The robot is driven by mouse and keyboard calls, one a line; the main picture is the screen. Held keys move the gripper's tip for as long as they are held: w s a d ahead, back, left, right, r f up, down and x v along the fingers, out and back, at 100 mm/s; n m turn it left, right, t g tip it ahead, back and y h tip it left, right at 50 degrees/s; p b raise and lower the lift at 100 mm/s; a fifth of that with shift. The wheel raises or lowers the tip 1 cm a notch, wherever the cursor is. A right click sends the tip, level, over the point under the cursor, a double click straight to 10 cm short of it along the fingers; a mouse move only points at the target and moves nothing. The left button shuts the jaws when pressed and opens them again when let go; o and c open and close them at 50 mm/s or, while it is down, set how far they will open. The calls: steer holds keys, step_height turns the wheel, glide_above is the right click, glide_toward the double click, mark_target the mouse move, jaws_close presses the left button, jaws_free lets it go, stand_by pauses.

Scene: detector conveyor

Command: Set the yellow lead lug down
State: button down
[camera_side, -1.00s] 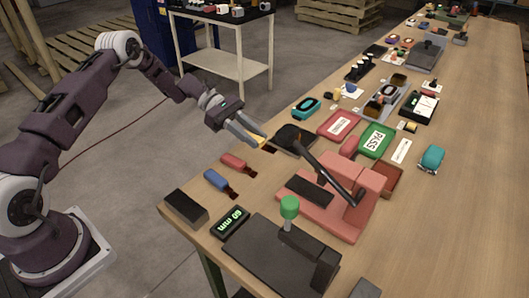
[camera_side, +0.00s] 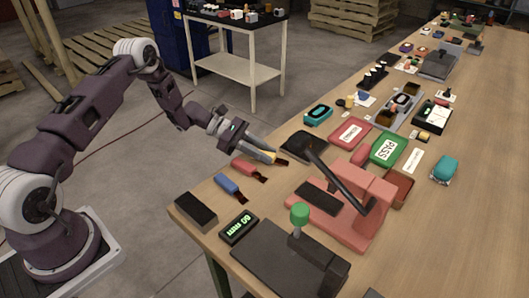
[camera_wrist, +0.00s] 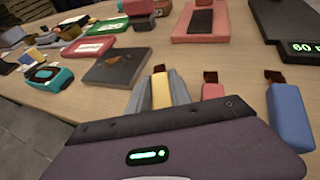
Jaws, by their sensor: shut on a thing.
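The yellow lead lug (camera_wrist: 161,92) has a yellow body and a dark brown tip and sits between my gripper's fingers. My gripper (camera_side: 268,155) is shut on it, low at the table's near-left edge. The lug shows only partly in the side view (camera_side: 271,156). A red lug (camera_side: 248,168) and a blue lug (camera_side: 228,184) lie beside it in a row. In the wrist view the red lug (camera_wrist: 213,92) is just right of my fingers, with the blue lug (camera_wrist: 288,115) further right. I cannot tell whether the yellow lug touches the table.
A dark plate (camera_wrist: 118,68) lies close to the left of my fingers in the wrist view. A red fixture with a black lever (camera_side: 345,205), a red tray (camera_side: 350,134) and a green PASS tray (camera_side: 388,149) stand beyond.

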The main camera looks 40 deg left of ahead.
steer(key=shift+f, duration=0.1)
steer(key=c, duration=1.2)
jaws_free()
steer(key=shift+o, duration=0.2)
steer(key=v, duration=1.2)
steer(key=s+d+r+m+g+y, duration=0.25)
steer(key=s+d+r+m, duration=0.35)
steer(key=r, duration=0.3)
steer(key=s+d+r+m+g+y, duration=0.2)
steer(key=s+d+r+m+y, duration=0.1)
steer(key=s+d+r+m, duration=0.5)
steer(key=s+r+m+t+y, duration=0.2)
steer(key=s+m+y, duration=0.1)
steer(key=s, duration=0.6)
steer(key=s+a+r+m+t+y, duration=0.1)
steer(key=s+r+m+t+y, duration=0.2)
steer(key=s, duration=0.5)
steer(key=shift+s+r+m+y, duration=0.25)
steer(key=shift+s+m+y, duration=0.2)
steer(key=shift+m, duration=0.75)
